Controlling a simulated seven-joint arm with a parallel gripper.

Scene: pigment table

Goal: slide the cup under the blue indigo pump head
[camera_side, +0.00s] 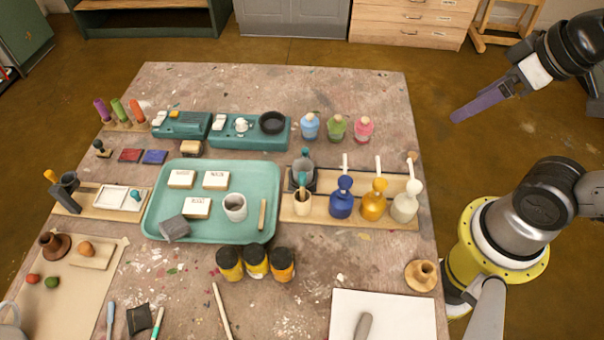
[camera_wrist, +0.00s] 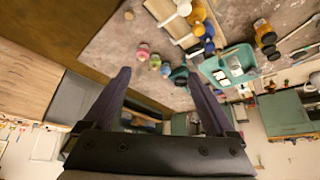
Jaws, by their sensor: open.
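A pale grey cup (camera_side: 235,207) stands upright on the teal tray (camera_side: 262,228) in the side view, near the tray's front right. The blue indigo pump bottle (camera_side: 341,207) stands right of the tray on a wooden board (camera_side: 320,222), with its blue pump head (camera_side: 345,183) on top. An amber pump bottle (camera_side: 374,208) and a white one (camera_side: 404,208) stand to its right. My gripper (camera_side: 454,117) is raised off the table's right side, far from the cup, with purple fingers. In the wrist view, my gripper (camera_wrist: 157,76) is open with nothing between its fingers.
A grey vessel (camera_side: 302,172) and a small tan pot (camera_side: 303,203) stand between tray and blue bottle. Three yellow-and-black jars (camera_side: 256,262) stand before the tray. White blocks (camera_side: 196,208) and a grey block (camera_side: 174,229) lie on the tray. Small coloured bottles (camera_side: 337,128) stand behind.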

